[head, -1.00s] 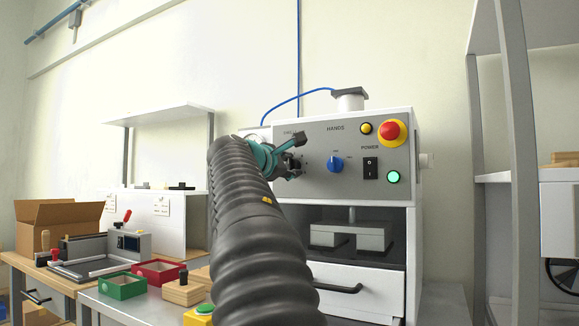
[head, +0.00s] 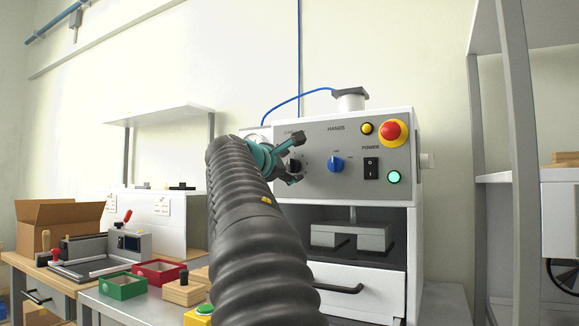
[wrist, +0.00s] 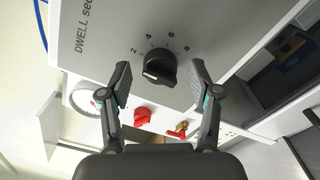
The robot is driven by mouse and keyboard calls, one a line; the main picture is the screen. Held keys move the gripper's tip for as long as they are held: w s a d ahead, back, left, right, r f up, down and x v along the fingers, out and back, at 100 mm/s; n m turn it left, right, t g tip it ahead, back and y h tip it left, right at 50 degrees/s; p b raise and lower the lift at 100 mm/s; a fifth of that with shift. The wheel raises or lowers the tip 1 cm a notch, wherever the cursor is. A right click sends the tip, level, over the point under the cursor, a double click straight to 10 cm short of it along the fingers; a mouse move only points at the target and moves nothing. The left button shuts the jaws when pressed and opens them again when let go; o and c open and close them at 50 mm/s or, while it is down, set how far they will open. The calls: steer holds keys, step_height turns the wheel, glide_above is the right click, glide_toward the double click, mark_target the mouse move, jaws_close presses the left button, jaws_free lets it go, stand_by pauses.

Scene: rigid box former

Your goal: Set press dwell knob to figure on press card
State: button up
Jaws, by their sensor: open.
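The dwell knob (wrist: 160,66) is black with a white pointer line, on the grey press panel under the lettering "DWELL sec". Figures 2, 4, 6 and 8 ring it; the white line lies on the side toward the 2. In the head view the dwell knob (head: 294,166) shows partly behind my gripper (head: 292,157). In the wrist view my gripper (wrist: 158,80) is open, one finger on each side of the knob, with gaps visible. I cannot tell how far the fingertips are from the panel. I cannot make out a press card's figure.
A red knob (wrist: 143,117) and a gauge (wrist: 84,98) show near my fingers.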

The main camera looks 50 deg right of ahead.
steer(key=v, duration=1.1)
steer(key=shift+a, duration=0.25)
steer(key=w+a+f+m+y, duration=0.1)
steer(key=a+f+m+y, duration=0.1)
steer(key=f, duration=0.7)
steer(key=w+a+f+m+y, duration=0.1)
steer(key=a+f+y, duration=0.3)
steer(key=f, duration=0.5)
steer(key=w+a+f+m+t+y, duration=0.1)
steer(key=a+f+m+y, duration=0.1)
steer(key=f, duration=0.7)
steer(key=shift+a+f+m+y, duration=0.15)
steer(key=shift+a+m+y, duration=0.25)
steer(key=shift+y, duration=0.1)
steer(key=s+a+f+m+y, duration=0.1)
steer(key=s+a+f+y, duration=0.3)
steer(key=s+a+f, duration=0.5)
steer(key=s+a+f+m+y, duration=0.2)
steer(key=s+a+f+y, duration=0.2)
steer(key=s+a+f, duration=0.5)
step_height(320, 180, down, 5)
steer(key=shift+s+a+m, duration=0.2)
steer(key=shift+a+m, duration=0.1)
steer(key=shift+a, duration=0.65)
